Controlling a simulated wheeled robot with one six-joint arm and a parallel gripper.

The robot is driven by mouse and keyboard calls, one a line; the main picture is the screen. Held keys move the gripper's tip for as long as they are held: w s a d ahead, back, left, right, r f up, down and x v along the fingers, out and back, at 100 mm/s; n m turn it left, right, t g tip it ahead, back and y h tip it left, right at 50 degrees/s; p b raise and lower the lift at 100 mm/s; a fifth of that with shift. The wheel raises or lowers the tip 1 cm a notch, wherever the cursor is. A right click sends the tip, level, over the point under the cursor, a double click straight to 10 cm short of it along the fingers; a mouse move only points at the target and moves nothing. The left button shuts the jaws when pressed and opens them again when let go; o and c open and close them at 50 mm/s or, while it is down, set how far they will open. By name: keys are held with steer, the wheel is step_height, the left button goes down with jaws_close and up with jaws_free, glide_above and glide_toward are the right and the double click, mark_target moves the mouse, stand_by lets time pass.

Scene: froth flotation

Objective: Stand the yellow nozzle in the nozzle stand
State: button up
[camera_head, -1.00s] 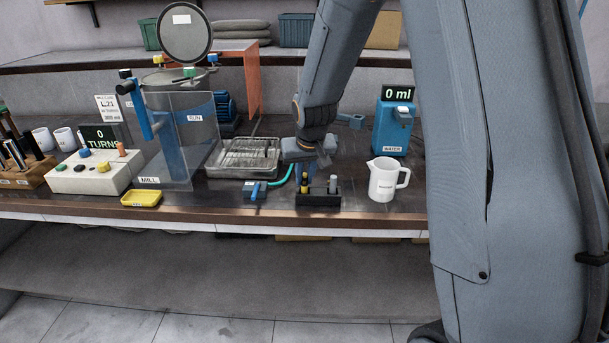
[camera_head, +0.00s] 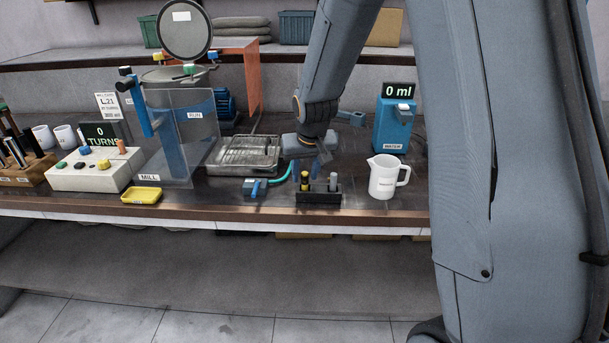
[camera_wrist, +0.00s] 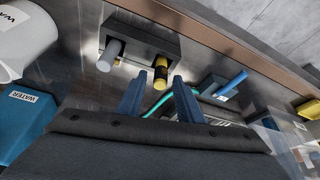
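The black nozzle stand (camera_head: 318,196) sits near the bench's front edge and shows in the wrist view (camera_wrist: 150,38). The yellow nozzle (camera_head: 305,181), with black bands, stands upright in its left hole as seen from the head. It also shows in the wrist view (camera_wrist: 160,74). A grey nozzle (camera_head: 333,182) stands in the other hole. My gripper (camera_wrist: 157,76) is open, its two blue fingers apart. In the wrist view the yellow nozzle appears in the gap between the fingertips, and I see no finger touching it. In the head view my gripper is just behind the stand.
A white jug (camera_head: 383,180) stands right of the stand, with the blue water dispenser (camera_head: 393,128) behind it. A blue tool with a green hose (camera_head: 255,188) lies to the left. A metal tray (camera_head: 240,155) and yellow dish (camera_head: 141,196) are further left.

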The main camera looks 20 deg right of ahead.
steer(key=b+v, duration=0.3)
steer(key=v, duration=0.8)
steer(key=s+f+g, duration=0.1)
steer(key=s+f, duration=0.5)
steer(key=s, duration=0.4)
steer(key=s+f+g, duration=0.2)
steer(key=s+f, duration=0.3)
steer(key=s, duration=0.5)
steer(key=shift+s+f+n, duration=0.3)
steer(key=shift+s+f, duration=0.05)
steer(key=shift+s, duration=0.05)
